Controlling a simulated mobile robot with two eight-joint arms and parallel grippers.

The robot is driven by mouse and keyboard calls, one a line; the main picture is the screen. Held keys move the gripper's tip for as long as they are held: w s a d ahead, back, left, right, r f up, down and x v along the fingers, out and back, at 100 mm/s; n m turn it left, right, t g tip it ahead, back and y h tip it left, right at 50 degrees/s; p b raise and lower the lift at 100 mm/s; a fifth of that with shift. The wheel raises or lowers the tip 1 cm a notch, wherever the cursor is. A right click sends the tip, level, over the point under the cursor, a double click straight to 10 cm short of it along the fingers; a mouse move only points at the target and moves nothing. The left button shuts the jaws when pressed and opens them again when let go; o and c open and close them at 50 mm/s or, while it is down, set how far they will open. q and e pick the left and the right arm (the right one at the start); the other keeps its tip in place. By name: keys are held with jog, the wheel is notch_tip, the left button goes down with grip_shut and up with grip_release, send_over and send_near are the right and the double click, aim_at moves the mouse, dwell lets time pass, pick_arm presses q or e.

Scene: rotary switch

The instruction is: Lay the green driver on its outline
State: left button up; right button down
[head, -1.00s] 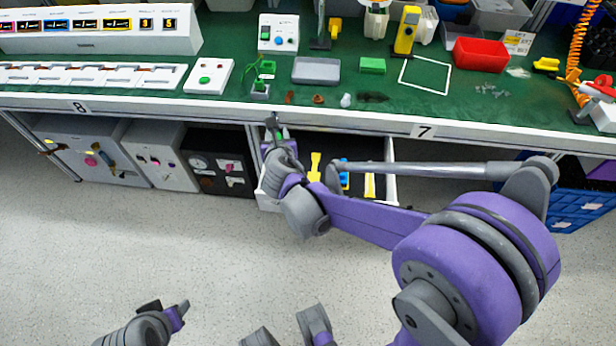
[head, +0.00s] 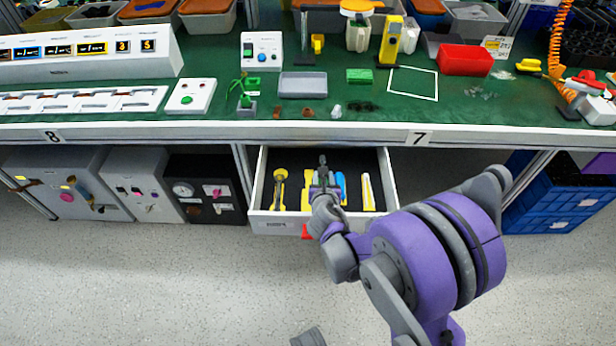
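The open drawer (head: 388,185) under the bench has a dark inside with yellow-handled tools (head: 279,188) and a blue tool (head: 341,188) lying in it. My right gripper (head: 322,163) is over the middle of the drawer, pointing away from me, and covers part of the tools there. Its fingers are too small and dark to tell open from shut. I cannot make out the green driver; it may be hidden by the gripper. I cannot make out a driver-shaped outline in the drawer.
The green bench top holds a white square outline (head: 436,84), a red bin (head: 464,59), a green block (head: 359,76) and a grey tray (head: 303,85). Grey and black boxes (head: 206,189) stand left of the drawer, blue crates (head: 562,200) right. The floor in front is clear.

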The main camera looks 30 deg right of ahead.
jog(key=shift+w+a+f, duration=0.15)
jog(key=shift+w+f, duration=0.2)
jog(key=shift+w, duration=0.3)
jog(key=shift+w+a+f, duration=0.1)
jog(key=shift+w+f, duration=0.2)
jog(key=shift+w, duration=0.3)
jog(key=shift+w+a+f+b, duration=0.25)
jog(key=shift+w+f, duration=0.4)
jog(key=shift+w, duration=0.25)
jog(key=shift+w+a+f+b, duration=0.15)
jog(key=shift+w+f+b, duration=0.1)
jog(key=shift+w+f, duration=0.5)
jog(key=shift+w, duration=0.15)
jog(key=shift+f+b, duration=0.5)
jog(key=shift+b, duration=0.1)
jog(key=c, duration=0.5)
grip_release()
